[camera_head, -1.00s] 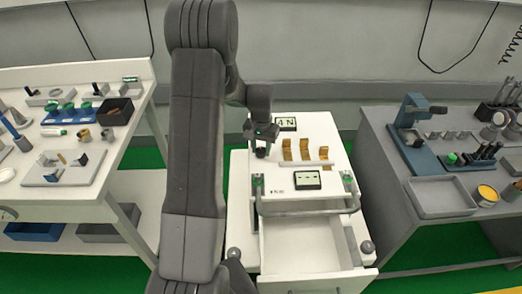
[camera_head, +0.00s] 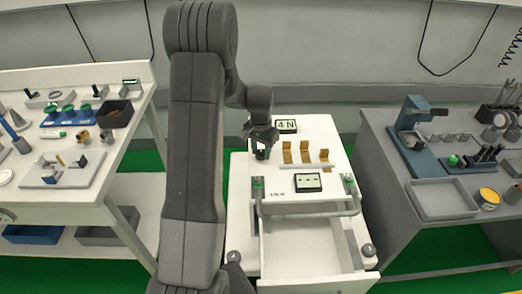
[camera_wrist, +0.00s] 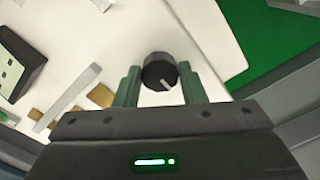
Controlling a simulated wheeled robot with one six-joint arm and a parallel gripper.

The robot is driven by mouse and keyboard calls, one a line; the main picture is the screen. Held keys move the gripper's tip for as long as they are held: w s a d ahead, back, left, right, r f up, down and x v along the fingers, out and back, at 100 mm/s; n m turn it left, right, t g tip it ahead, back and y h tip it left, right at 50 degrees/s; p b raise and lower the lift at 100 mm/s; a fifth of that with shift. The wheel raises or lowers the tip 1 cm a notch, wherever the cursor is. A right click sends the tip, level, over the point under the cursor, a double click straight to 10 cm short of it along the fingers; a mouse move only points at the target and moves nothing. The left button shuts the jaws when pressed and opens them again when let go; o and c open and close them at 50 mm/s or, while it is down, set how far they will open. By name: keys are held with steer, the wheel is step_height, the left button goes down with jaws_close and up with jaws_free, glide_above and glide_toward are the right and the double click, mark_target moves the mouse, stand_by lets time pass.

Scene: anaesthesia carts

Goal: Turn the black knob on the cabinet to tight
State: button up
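The black knob (camera_wrist: 160,70) shows in the wrist view between the two green fingers of my gripper (camera_wrist: 161,78). It is round, with a pale pointer mark towards the bottom right. A finger stands on each side of it, with only a slim gap, and no firm grip shows. In the head view my gripper (camera_head: 263,146) points down over the back left of the white cabinet top (camera_head: 226,168), with the dark knob (camera_head: 261,155) small between the fingers and partly hidden.
Several brown blocks (camera_head: 287,151) stand right of the knob, behind a pale bar (camera_head: 306,166). A small display (camera_head: 308,182) lies in front of them. The cabinet's drawer (camera_head: 304,245) is open. White (camera_head: 62,200) and grey (camera_head: 420,225) benches flank the cabinet.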

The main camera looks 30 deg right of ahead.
mark_target(261, 152)
steer(key=o, duration=0.4)
steer(key=shift+c, duration=0.2)
steer(key=shift+r, duration=0.15)
step_height(261, 152, up, 14)
steer(key=shift+f, duration=0.2)
steer(key=shift+f, duration=0.1)
step_height(261, 152, down, 14)
steer(key=shift+r, duration=0.15)
stand_by(0.3)
